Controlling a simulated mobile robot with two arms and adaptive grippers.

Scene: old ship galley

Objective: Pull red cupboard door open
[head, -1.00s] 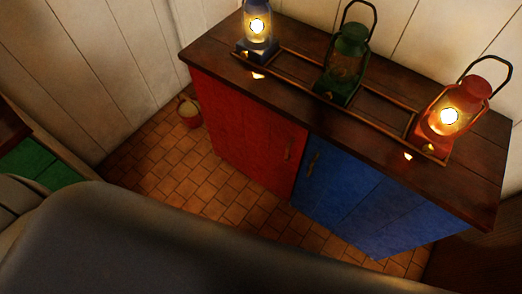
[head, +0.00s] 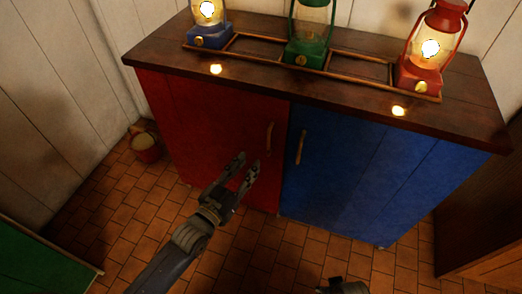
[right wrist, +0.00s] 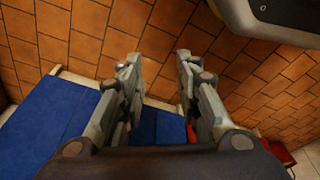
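The red cupboard door (head: 195,120) is the left door of a cupboard and looks shut. Its upright handle (head: 268,138) is near its right edge. My left gripper (head: 247,160) is open and empty, in front of the door, a little below and left of the handle in the head view. It appears apart from the handle. My right gripper (right wrist: 158,60) is open and empty in the right wrist view, with a blue panel and floor tiles behind it. Only a small part of the right arm shows at the bottom of the head view.
The blue door (head: 350,170) with its own handle (head: 301,146) adjoins on the right. Blue, green and red lanterns (head: 418,55) stand on the wooden top (head: 160,50). A small red bucket (head: 145,147) stands left. A green-topped piece (head: 40,265) is lower left. Tiled floor is open in front.

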